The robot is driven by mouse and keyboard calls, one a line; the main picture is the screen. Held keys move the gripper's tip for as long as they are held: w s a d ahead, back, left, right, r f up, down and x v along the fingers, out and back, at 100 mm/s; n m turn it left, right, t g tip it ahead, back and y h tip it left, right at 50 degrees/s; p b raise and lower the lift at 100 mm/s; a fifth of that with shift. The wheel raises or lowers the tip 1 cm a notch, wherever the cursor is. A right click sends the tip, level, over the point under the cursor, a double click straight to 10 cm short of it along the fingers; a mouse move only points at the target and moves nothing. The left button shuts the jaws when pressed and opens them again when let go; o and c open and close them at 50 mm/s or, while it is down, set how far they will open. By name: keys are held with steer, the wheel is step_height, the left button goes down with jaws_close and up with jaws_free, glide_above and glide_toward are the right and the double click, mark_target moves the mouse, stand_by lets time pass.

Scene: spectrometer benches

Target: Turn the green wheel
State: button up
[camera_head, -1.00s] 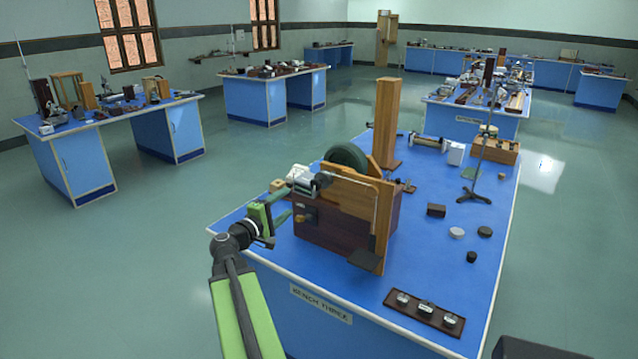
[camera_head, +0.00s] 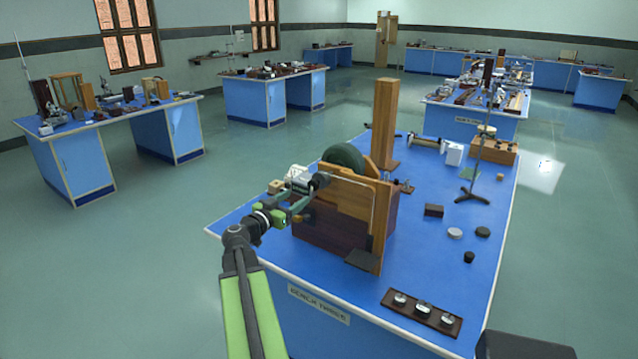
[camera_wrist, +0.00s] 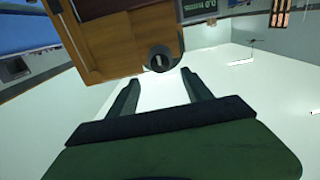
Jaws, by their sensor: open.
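A dark green wheel (camera_head: 344,157) stands upright behind the wooden panel of an apparatus on the near bench; its lower part is hidden. A dark round knob (camera_head: 320,180) sits at the panel's upper left corner. It also shows in the wrist view (camera_wrist: 160,58), just beyond my fingertips. My gripper (camera_head: 302,201) is in front of the apparatus, at its left end, close to the knob. In the wrist view, my gripper (camera_wrist: 160,77) has its two fingers apart with nothing between them. I cannot tell whether a finger touches the knob.
The apparatus has a wooden panel (camera_head: 350,196) and dark red box (camera_head: 330,225) on the blue bench (camera_head: 420,265). A tall wooden post (camera_head: 384,120) stands behind it. A tray of small pieces (camera_head: 422,312) lies at the front right. A green-lit display (camera_wrist: 199,5) shows in the wrist view.

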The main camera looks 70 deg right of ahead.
steer(key=x, duration=1.3)
steer(key=shift+s+d, duration=0.15)
steer(key=shift+d, duration=0.25)
jaws_close()
